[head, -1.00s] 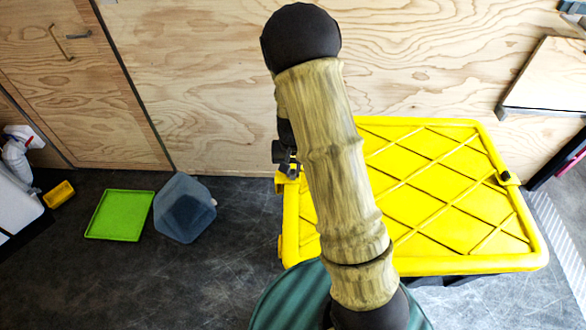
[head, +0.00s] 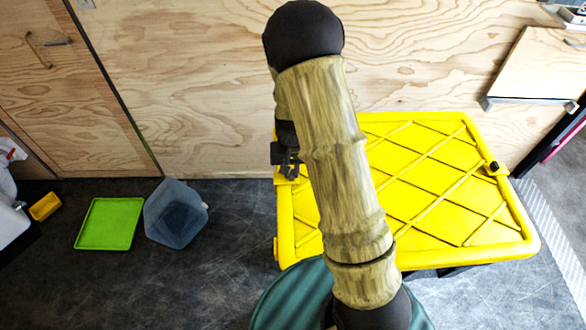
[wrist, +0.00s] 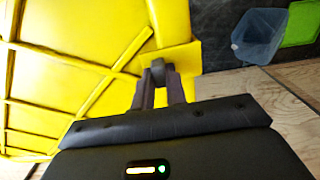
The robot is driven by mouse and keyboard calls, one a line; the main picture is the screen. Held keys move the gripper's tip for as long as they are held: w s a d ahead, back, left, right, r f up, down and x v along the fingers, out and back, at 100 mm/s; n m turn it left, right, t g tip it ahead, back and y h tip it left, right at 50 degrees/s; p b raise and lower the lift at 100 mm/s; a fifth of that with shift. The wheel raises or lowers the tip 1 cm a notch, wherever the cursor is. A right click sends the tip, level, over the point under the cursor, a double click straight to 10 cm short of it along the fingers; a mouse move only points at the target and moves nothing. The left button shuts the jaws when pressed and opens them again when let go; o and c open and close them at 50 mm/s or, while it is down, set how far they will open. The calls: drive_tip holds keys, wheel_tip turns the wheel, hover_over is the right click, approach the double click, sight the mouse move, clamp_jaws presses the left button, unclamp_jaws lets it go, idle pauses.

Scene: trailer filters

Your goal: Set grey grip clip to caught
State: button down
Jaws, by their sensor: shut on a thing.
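The grey grip clip (wrist: 158,72) is a small dark grey piece at the edge of the yellow lid in the wrist view. My gripper (wrist: 160,84) has its two fingers closed around it. In the head view my gripper (head: 289,171) is at the left far corner of the yellow lid (head: 425,190), mostly hidden behind my arm. The clip's exact angle is too small to read, and I cannot tell whether it is caught. A second dark clip (head: 493,168) sits at the lid's right edge, apart from my gripper.
A plywood wall (head: 220,80) stands close behind the lid. A translucent bluish bin (head: 175,212), a green tray (head: 109,223) and a small yellow bin (head: 45,206) are on the dark floor at left. A shelf (head: 530,68) juts out at right.

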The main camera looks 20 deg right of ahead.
drive_tip(key=c, duration=1.4)
unclamp_jaws()
drive_tip(key=shift+r, duration=0.1)
wheel_tip(320, 180, up, 17)
drive_tip(key=shift+r, duration=0.15)
drive_tip(key=s+d+r+n+t+p, duration=0.1)
drive_tip(key=s+n+t+p, duration=0.1)
drive_tip(key=s, duration=1.2)
drive_tip(key=shift+d+r+t+p, duration=0.2)
drive_tip(key=shift+d+t+p, duration=0.1)
drive_tip(key=shift+p, duration=0.5)
